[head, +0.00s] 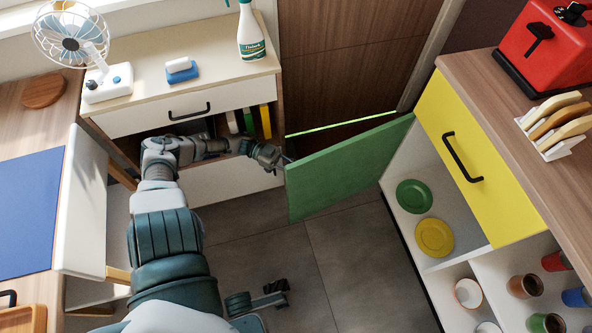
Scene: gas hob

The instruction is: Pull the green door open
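The green door (345,170) stands swung out from the right-hand cabinet, hinged at the cabinet's far end, with a flat face toward me. Its free edge is at the left; no handle shows on the visible face. My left gripper (282,160) is at the upper corner of that free edge, close to or touching it. Its fingertips are small and partly hidden by the door, so whether they are closed on anything is unclear. A dark jointed part low in the view, probably my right gripper (272,294), is over the floor, away from the door.
The open compartment holds a green plate (414,196) and a yellow plate (435,237). Above is a yellow drawer (468,150) with a black handle. Cups stand in the lower right shelves. A white chair (82,205) is at left. The grey floor (350,265) before the cabinet is clear.

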